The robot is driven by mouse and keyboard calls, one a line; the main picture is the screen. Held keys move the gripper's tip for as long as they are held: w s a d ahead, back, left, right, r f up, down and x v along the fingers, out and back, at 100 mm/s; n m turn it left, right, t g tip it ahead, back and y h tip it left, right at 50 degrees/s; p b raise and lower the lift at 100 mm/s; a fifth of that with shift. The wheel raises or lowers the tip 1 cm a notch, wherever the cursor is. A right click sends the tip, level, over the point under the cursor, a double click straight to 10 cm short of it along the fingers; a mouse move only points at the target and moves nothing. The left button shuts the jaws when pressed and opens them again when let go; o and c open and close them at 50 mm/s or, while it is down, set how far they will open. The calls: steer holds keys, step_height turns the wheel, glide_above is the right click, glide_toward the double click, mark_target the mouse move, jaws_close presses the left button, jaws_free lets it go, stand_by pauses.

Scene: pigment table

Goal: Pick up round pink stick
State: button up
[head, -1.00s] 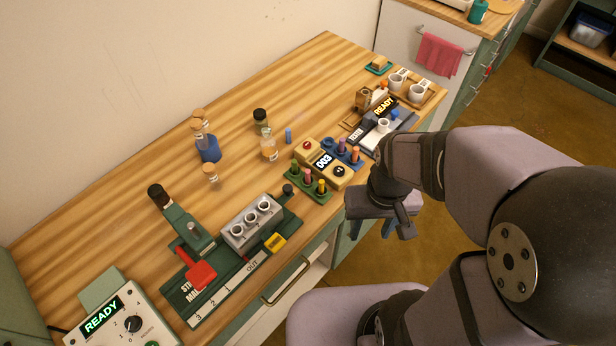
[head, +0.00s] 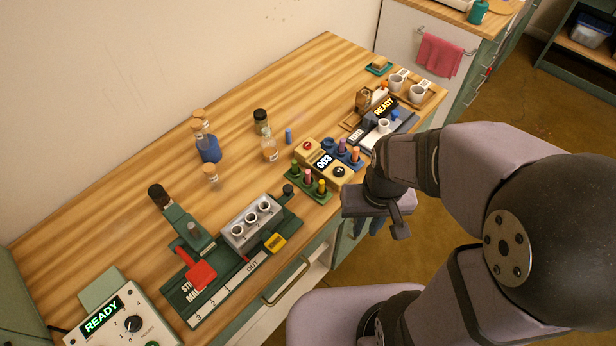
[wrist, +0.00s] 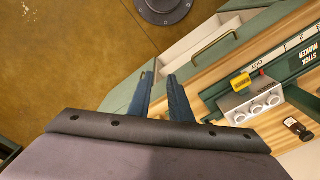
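A pink stick (head: 308,176) stands upright in a green holder (head: 313,196) near the front edge of the table, between a green stick (head: 295,168) and a yellow stick (head: 321,186). Whether it is round is too small to tell. My gripper (head: 368,227) hangs off the front edge of the table, to the right of and below the holder in the head view. In the wrist view my gripper (wrist: 161,84) shows two blue fingers apart with nothing between them. The pink stick is not visible in the wrist view.
A blue holder (head: 331,147) with purple and orange sticks and a beige counter box reading 003 (head: 323,162) stand close behind the green holder. A grey mould block (head: 251,224) is to the left. Glass bottles (head: 269,149) stand farther back.

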mark_target(309, 175)
steer(key=w+a+f+m+t, duration=0.1)
steer(key=w+a+f+t, duration=0.1)
steer(key=w+a, duration=0.1)
steer(key=w+a+f+m+t, duration=0.1)
steer(key=w+a+f+t, duration=0.2)
steer(key=w, duration=0.3)
steer(key=w+a+f+m+t, duration=0.1)
steer(key=w+a+f+t, duration=0.1)
steer(key=w+a, duration=0.3)
steer(key=shift+w+f+t+y, duration=0.1)
steer(key=shift+f+t+y, duration=0.15)
steer(key=shift+t+y, duration=0.05)
steer(key=shift+w+a+f+t, duration=0.1)
steer(key=shift+w+a+t, duration=0.1)
steer(key=shift+t, duration=0.2)
steer(key=shift+w+f+t+p, duration=0.2)
steer(key=shift+w+t+p, duration=0.15)
steer(key=shift+t, duration=0.55)
steer(key=shift+s+d+r+n+t+h, duration=0.1)
steer(key=shift+n+t+h, duration=0.3)
steer(key=shift+n+t, duration=0.35)
steer(key=shift+s+r+n+t, duration=0.25)
steer(key=shift+r+n+t, duration=0.15)
steer(key=shift+n+t, duration=0.35)
steer(key=shift+w, duration=0.1)
